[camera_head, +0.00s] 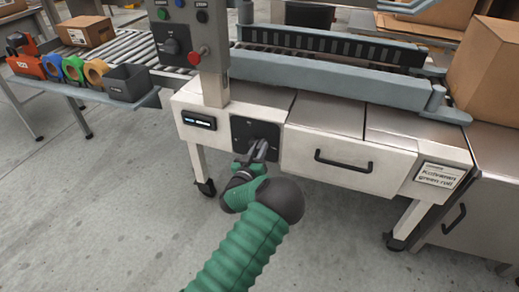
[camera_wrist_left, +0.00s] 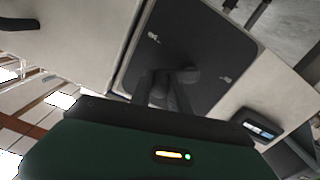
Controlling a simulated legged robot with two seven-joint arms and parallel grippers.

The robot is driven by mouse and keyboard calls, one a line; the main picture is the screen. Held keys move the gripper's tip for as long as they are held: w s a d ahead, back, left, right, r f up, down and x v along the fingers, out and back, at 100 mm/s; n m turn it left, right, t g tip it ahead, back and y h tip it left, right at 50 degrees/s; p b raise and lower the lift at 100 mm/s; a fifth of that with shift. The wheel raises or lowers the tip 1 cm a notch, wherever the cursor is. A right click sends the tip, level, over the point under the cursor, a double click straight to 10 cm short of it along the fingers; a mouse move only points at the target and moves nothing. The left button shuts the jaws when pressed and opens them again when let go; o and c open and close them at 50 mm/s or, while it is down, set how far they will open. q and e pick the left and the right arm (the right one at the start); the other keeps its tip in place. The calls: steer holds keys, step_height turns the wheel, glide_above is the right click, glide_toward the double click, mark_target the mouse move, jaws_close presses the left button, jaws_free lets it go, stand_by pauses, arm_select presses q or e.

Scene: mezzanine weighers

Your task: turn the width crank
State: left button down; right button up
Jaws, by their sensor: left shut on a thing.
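The width crank (camera_wrist_left: 188,75) is a small dark handle on a black square panel (camera_head: 240,127) on the front of the white machine. My left gripper (camera_head: 259,147), on the green-sleeved arm, reaches up to this panel and is shut on the crank. In the left wrist view the dark fingers (camera_wrist_left: 164,90) meet the crank in front of the panel (camera_wrist_left: 207,42). The fingers hide much of the crank, so its exact angle is hard to tell. My right gripper is in neither view.
A small display (camera_head: 199,120) sits left of the panel, and a drawer handle (camera_head: 343,161) is to its right. A control post with a red button (camera_head: 197,56) rises above. Cardboard boxes (camera_head: 487,68) stand at the right. The floor in front is clear.

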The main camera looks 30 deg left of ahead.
arm_select(q)
steer(key=m, duration=0.1)
steer(key=f+m, duration=0.1)
steer(key=m+p, duration=0.1)
steer(key=m, duration=0.1)
steer(key=shift+d+f, duration=0.25)
steer(key=shift+f, duration=0.1)
steer(key=shift+f+m, duration=0.55)
steer(key=shift+m, duration=0.65)
steer(key=shift+f+m, duration=0.55)
steer(key=shift+m, duration=0.65)
steer(key=c, duration=1.2)
jaws_free()
steer(key=shift+c, duration=0.2)
